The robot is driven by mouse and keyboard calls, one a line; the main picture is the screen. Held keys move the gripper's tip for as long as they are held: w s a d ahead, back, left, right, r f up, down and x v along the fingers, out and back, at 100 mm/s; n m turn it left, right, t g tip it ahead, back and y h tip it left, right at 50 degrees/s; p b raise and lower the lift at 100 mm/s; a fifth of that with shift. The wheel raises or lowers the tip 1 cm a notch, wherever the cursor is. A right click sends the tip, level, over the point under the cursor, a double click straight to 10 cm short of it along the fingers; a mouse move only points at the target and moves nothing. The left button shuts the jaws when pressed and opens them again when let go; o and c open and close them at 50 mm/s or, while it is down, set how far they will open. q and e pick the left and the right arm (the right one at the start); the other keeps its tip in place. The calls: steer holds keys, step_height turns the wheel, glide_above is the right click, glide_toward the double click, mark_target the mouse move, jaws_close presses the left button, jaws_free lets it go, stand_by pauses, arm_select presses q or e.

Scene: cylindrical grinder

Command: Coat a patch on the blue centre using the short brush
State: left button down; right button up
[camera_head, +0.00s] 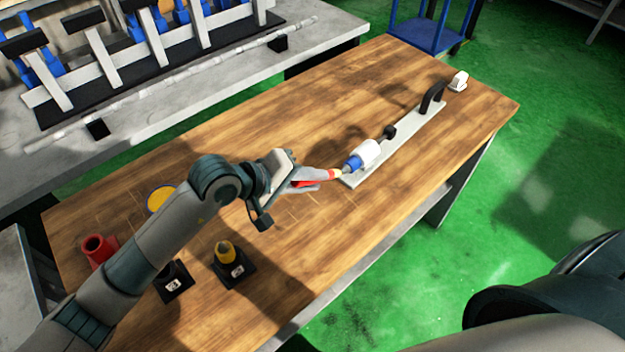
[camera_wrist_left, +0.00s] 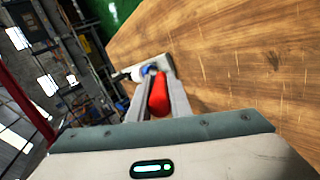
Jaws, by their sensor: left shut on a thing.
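My left gripper (camera_head: 308,179) is shut on the short brush (camera_head: 331,175), which has a red handle and a pale tip. The brush points toward the blue centre (camera_head: 352,163), which sticks out of a white cylinder (camera_head: 367,152) on a pale bar-shaped base. The tip is at or very close to the centre's near end; I cannot tell whether they touch. In the left wrist view the red handle (camera_wrist_left: 159,94) lies between the fingers, and the blue centre (camera_wrist_left: 149,69) shows just beyond, partly hidden. My right gripper is out of view.
Near my left arm stand a yellow-topped tool in a black holder (camera_head: 236,270), another black holder (camera_head: 174,283), a red cup (camera_head: 97,250) and a yellow-topped round container (camera_head: 159,199). A black handle (camera_head: 432,98) rises from the base's far end. The table's right front is clear.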

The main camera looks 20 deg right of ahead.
arm_select(q)
steer(key=shift+f+b, duration=0.65)
steer(key=shift+f, duration=0.15)
steer(key=shift+a, duration=0.1)
steer(key=shift+s+a+b, duration=0.15)
steer(key=shift+s+a, duration=0.25)
steer(key=shift+a, duration=0.5)
steer(key=shift+s+a+b, duration=0.15)
steer(key=shift+s+a, duration=0.25)
steer(key=shift+a, duration=0.45)
steer(key=shift+s+a+b, duration=0.15)
steer(key=shift+s+a, duration=0.25)
steer(key=shift+a, duration=0.5)
steer(key=shift+s+a, duration=0.25)
steer(key=shift+a, duration=0.35)
steer(key=shift+s+a+b, duration=0.4)
steer(key=shift+a, duration=0.45)
steer(key=shift+f, duration=0.1)
